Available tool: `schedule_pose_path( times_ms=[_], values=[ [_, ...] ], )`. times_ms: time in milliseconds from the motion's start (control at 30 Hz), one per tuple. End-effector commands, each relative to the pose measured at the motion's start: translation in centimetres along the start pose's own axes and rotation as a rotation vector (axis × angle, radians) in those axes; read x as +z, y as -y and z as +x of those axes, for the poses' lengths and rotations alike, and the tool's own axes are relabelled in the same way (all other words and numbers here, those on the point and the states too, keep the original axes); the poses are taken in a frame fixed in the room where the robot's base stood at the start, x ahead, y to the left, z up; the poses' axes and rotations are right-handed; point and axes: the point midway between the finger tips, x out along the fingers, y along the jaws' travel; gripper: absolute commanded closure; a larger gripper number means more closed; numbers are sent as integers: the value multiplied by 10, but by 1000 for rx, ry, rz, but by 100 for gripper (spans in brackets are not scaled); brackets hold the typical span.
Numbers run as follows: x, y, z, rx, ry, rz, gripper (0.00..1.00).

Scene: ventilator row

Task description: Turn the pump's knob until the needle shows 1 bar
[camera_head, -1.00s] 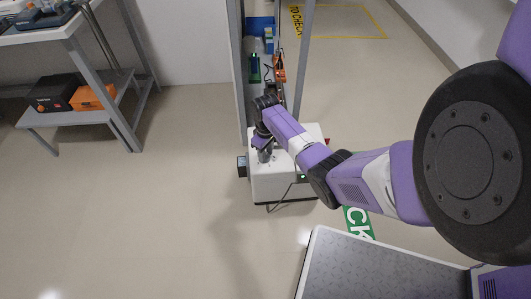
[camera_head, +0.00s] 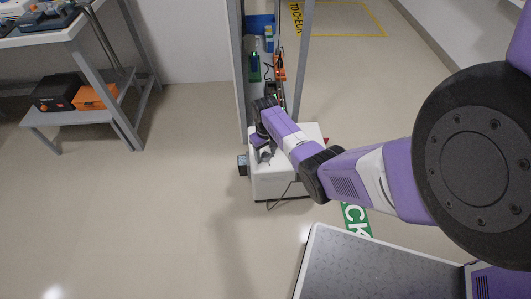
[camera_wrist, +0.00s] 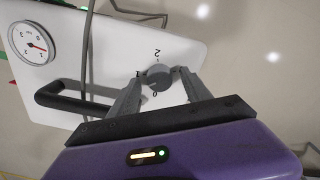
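The pump is a white box (camera_head: 290,182) on the floor, partly covered by my arm in the head view. In the wrist view its white top carries a round grey knob (camera_wrist: 158,77) with the marks 0, 1 and 2 around it. A round white gauge (camera_wrist: 32,42) with a red needle sits at the upper left; the needle points right and slightly down, near the 1, but the exact reading is too small to tell. My gripper (camera_wrist: 160,75) has one finger on each side of the knob, and both fingertips appear to touch it.
A black handle (camera_wrist: 70,98) and a grey cable (camera_wrist: 87,50) lie on the pump's top beside my left finger. A grey rack (camera_head: 240,70) stands just behind the pump. A bench (camera_head: 90,60) is at the left; the floor between is clear.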

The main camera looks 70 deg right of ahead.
Motion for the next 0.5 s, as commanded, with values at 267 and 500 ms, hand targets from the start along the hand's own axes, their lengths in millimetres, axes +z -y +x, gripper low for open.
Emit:
schedule_pose_path(
  times_ms=[267, 500],
  values=[
    [0, 0, -7, 0, 0, 0, 43],
    [0, 0, -45, -1, 0, 0, 43]
  ],
)
